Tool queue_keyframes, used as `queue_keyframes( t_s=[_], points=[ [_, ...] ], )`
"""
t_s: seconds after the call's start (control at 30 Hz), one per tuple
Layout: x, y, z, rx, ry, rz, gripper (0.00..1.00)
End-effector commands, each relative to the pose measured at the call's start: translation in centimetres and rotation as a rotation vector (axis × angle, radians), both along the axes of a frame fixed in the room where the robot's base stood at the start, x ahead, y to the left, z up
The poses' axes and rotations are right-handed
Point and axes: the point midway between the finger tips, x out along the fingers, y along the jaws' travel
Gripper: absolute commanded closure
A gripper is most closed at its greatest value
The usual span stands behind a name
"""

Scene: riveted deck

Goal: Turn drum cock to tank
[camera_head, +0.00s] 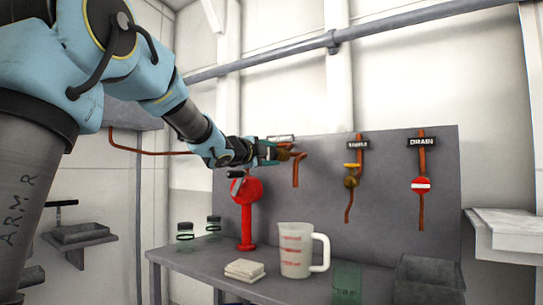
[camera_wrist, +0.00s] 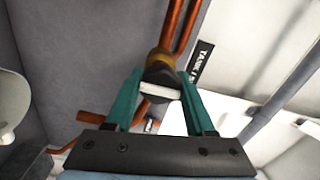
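The drum cock is a brass valve (camera_wrist: 160,58) with a dark, pale-ended handle (camera_wrist: 160,90), on copper pipes at the left of the panel. In the head view its brass body (camera_head: 284,154) shows just past my gripper (camera_head: 268,154). In the wrist view the teal fingers of my gripper (camera_wrist: 160,82) lie on both sides of the handle, close against it, with no clear gap at the tips. A black label (camera_wrist: 201,62) beside the pipe begins with TANK. My gripper hides much of the cock in the head view.
Right of it are a brass valve with a yellow handle (camera_head: 352,177) and a red-and-white disc (camera_head: 420,186) under the DRAIN label. A red round-headed stand (camera_head: 246,205), measuring jug (camera_head: 296,252), jars and a grey bin (camera_head: 428,278) occupy the bench below.

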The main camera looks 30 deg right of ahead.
Motion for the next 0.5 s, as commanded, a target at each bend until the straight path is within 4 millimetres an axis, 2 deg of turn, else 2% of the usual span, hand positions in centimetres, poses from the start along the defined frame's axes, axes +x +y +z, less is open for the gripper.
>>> queue_keyframes(
  t_s=[0.03,0.27,0.5],
  points=[
    [-0.01,-0.01,-0.07,0.001,0.000,0.000,0.40],
    [-0.01,0.00,-0.04,0.000,0.001,0.000,0.16],
    [-0.04,0.07,0.00,0.000,0.001,0.000,0.16]
  ],
)
